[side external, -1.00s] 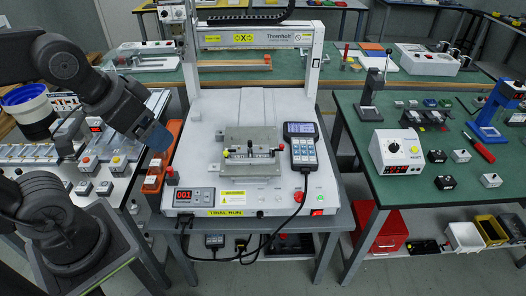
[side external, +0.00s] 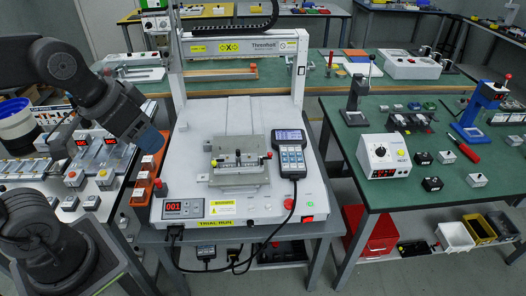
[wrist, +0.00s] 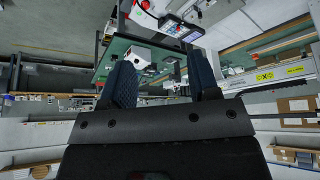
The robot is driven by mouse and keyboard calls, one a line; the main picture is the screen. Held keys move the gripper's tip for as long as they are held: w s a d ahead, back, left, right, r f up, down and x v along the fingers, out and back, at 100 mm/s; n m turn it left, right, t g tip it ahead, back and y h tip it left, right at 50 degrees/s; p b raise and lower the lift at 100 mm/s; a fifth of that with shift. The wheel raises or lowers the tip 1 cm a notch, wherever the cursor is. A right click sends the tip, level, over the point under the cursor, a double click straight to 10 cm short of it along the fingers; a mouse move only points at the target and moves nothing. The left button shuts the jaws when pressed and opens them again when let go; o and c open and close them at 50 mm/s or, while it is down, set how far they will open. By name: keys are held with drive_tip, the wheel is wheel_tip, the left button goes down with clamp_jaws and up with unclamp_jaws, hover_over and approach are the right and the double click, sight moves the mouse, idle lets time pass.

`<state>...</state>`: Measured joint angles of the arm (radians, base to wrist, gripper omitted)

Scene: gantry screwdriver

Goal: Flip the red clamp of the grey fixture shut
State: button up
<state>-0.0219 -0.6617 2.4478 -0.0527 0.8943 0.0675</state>
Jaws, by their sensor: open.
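The grey fixture (side external: 238,175) sits on the white bed of the gantry machine, in the middle of the side view. In the wrist view, my gripper's two dark blue fingers (wrist: 162,80) stand apart with nothing gripped. The fixture cannot be made out there.
A handheld pendant (side external: 291,155) stands right of the fixture, its cable running down the front. The gantry frame (side external: 300,70) rises behind. An orange box (side external: 145,178) stands left of the bed.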

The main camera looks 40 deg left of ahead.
drive_tip(key=shift+m+g+h, duration=0.4)
drive_tip(key=shift+g+h, duration=0.2)
drive_tip(key=shift+h, duration=0.2)
drive_tip(key=w, duration=1)
drive_tip(key=shift+a, duration=0.3)
drive_tip(key=c, duration=0.6)
drive_tip(key=shift+g+h, duration=0.3)
drive_tip(key=shift+h, duration=0.5)
drive_tip(key=w+a+f, duration=0.1)
drive_tip(key=w, duration=0.2)
drive_tip(key=w+a+f, duration=0.1)
drive_tip(key=w, duration=0.2)
drive_tip(key=w+a+f, duration=0.1)
drive_tip(key=w+f, duration=0.1)
drive_tip(key=w, duration=0.2)
clamp_jaws()
drive_tip(key=w+a+f+h, duration=0.1)
drive_tip(key=w+a+f, duration=0.4)
drive_tip(key=f, duration=0.3)
drive_tip(key=w+a+f+t+h, duration=0.1)
drive_tip(key=w+a+f, duration=0.4)
drive_tip(key=w+f, duration=0.3)
drive_tip(key=shift+w+a+f, duration=0.3)
drive_tip(key=shift+a+f, duration=0.05)
drive_tip(key=shift+f, duration=0.35)
